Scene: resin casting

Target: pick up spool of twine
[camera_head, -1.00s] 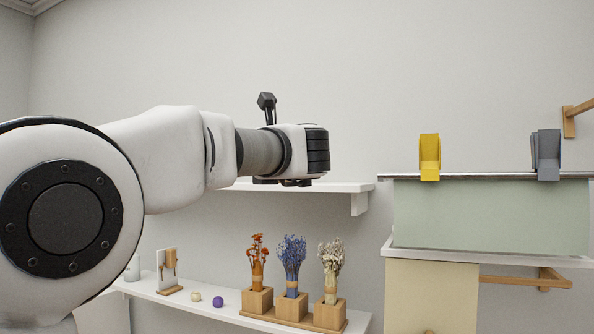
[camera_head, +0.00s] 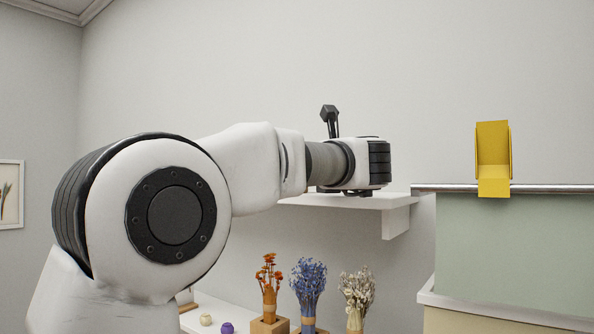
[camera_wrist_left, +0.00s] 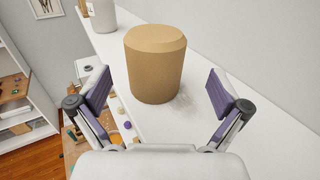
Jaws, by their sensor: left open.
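A tan, round, upright block with a bevelled top, which looks like the spool of twine (camera_wrist_left: 155,65), stands on a white shelf (camera_wrist_left: 185,125) in the left wrist view. My left gripper (camera_wrist_left: 157,80) is open, with one purple-padded finger at each side of the spool. Clear gaps show between the fingers and the spool, and nothing is held. In the head view my left arm reaches over the upper white shelf (camera_head: 397,202). Its fingers and the spool are hidden there behind my wrist. My right gripper is not in view.
A pale container (camera_wrist_left: 102,16) stands farther along the shelf. Below are dried flower bundles (camera_head: 308,280), a purple ball (camera_head: 227,328) and a white ball (camera_head: 206,319). A green panel (camera_head: 515,245) with a yellow clip (camera_head: 493,158) stands at right.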

